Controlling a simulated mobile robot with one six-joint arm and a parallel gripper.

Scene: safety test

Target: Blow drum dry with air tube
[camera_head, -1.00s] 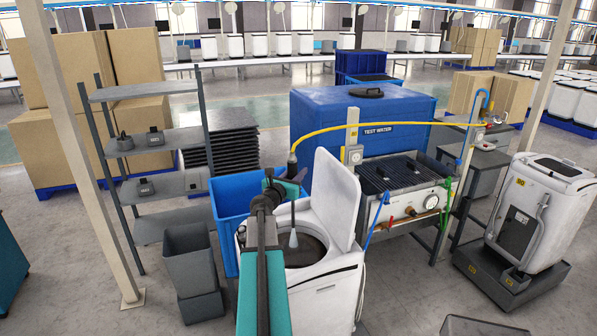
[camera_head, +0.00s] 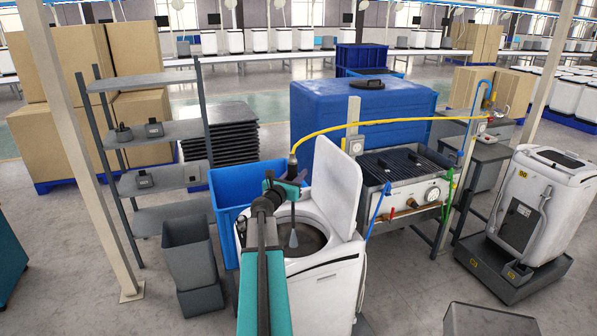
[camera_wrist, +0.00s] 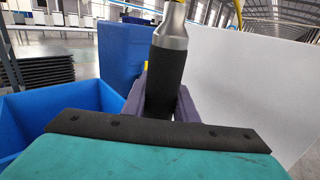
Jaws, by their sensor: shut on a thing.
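The washing machine (camera_head: 335,287) is white with its lid (camera_head: 335,187) raised. Its dark drum (camera_head: 305,240) shows through the round top opening. My gripper (camera_head: 290,184) is above the opening, shut on the air tube's grip. The air tube (camera_head: 294,232) points down, with its grey nozzle end over or within the drum opening; the exact depth is unclear. Its yellow hose (camera_head: 385,124) arcs right to the back stand. In the wrist view the black and silver grip (camera_wrist: 166,75) stands upright between my gripper's jaws (camera_wrist: 160,103). The drum's floor is hidden.
The raised lid stands close right of the gripper. A blue bin (camera_head: 228,203) is at left behind the machine, and a grey bin (camera_head: 188,255) stands further left. A test bench (camera_head: 405,190) with a gauge and blue tank (camera_head: 350,105) is behind right.

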